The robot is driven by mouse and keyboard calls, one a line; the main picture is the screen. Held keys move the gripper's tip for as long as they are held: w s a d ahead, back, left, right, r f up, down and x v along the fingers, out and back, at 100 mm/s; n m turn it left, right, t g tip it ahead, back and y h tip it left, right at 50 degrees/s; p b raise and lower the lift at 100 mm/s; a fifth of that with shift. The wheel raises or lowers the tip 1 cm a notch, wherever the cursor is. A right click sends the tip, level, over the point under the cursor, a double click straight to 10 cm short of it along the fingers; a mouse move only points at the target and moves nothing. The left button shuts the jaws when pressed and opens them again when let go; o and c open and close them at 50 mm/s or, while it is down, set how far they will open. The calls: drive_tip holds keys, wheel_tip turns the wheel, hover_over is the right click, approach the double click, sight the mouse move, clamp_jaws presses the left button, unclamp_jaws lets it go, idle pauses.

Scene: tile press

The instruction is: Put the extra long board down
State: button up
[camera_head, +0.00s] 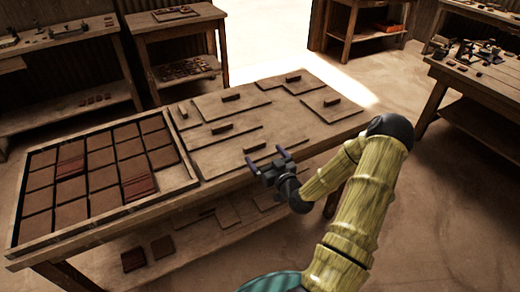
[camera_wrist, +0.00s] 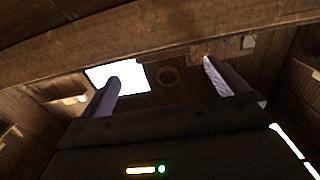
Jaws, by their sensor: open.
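Several flat wooden boards with block handles lie on the right half of the long table. They include a back-middle board (camera_head: 250,101), a right board (camera_head: 343,112), and a front-middle board (camera_head: 215,160) near my gripper. I cannot tell which one is the extra long board. My gripper (camera_head: 266,157) is open above the table's front edge, beside the front-middle board's handle (camera_head: 255,148). In the wrist view, the two fingers stand apart with nothing held between them (camera_wrist: 160,72).
A wooden tray (camera_head: 17,218) of reddish-brown tiles fills the table's left half. More boards (camera_head: 228,215) lie on the shelf below. Side tables stand at the back left (camera_head: 170,22) and right (camera_head: 490,85). Open floor (camera_head: 420,200) lies to the right.

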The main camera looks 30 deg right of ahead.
drive_tip(key=s, duration=0.5)
drive_tip(key=shift+d, duration=0.1)
idle(0.4)
